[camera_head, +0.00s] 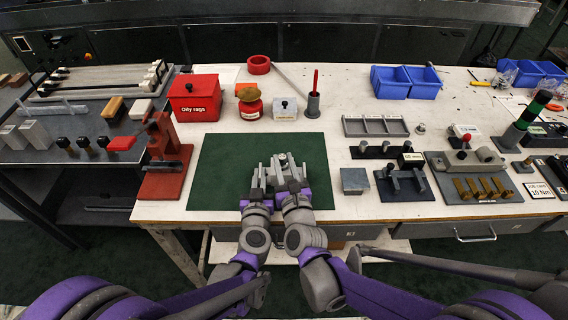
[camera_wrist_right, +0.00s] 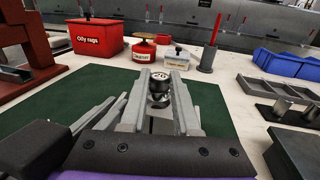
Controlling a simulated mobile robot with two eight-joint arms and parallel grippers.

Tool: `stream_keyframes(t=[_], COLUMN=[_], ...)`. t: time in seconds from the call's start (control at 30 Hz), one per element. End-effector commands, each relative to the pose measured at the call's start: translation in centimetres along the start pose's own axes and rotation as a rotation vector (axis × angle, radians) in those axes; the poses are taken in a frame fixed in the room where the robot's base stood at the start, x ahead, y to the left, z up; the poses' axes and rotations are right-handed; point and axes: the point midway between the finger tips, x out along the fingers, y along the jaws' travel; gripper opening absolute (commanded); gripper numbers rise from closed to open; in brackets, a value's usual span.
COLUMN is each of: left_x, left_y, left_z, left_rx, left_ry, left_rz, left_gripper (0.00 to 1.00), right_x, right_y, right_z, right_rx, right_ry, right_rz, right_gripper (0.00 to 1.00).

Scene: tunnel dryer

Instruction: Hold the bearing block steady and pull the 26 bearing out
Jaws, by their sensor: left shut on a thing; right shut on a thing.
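The bearing block is a small grey piece at the middle of the green mat (camera_head: 222,170), largely hidden by my grippers. My left gripper (camera_head: 258,180) is shut at its left side, apparently on the block; the contact is hidden. My right gripper (camera_head: 284,168) is beside it, its fingers pointing away from me over the block. In the right wrist view, a round dark and silver piece (camera_wrist_right: 159,86), apparently the 26 bearing, sits between the right fingertips (camera_wrist_right: 160,76). No size mark is legible. I cannot tell whether the bearing is still seated in the block.
A red press (camera_head: 163,158) stands left of the mat. Behind it are a red oily-rags bin (camera_head: 194,98), a red tin (camera_head: 250,108) and a grey holder (camera_head: 313,105). A grey block (camera_head: 354,181) and dark fixtures (camera_head: 404,183) stand right. The mat's left part is clear.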

Motion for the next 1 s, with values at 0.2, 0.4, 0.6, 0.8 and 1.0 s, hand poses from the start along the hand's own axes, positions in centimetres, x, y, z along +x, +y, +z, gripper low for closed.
stream_keyframes(t=[0.2,0.4,0.6,0.8,1.0], left_x=[0.0,0.0,0.0,0.0,0.0], left_y=[0.0,0.0,0.0,0.0,0.0], left_z=[0.0,0.0,0.0,0.0,0.0], left_rx=[0.0,0.0,0.0,0.0,0.0], left_ry=[0.0,0.0,0.0,0.0,0.0], left_rz=[0.0,0.0,0.0,0.0,0.0], left_gripper=[0.0,0.0,0.0,0.0,0.0], right_x=[0.0,0.0,0.0,0.0,0.0], right_y=[0.0,0.0,0.0,0.0,0.0], right_z=[0.1,1.4,3.0,4.5,4.9], right_rx=[0.0,0.0,0.0,0.0,0.0], right_ry=[-0.001,0.0,0.0,0.0,0.0], right_rz=[0.0,0.0,0.0,0.0,0.0], right_gripper=[0.0,0.0,0.0,0.0,0.0])
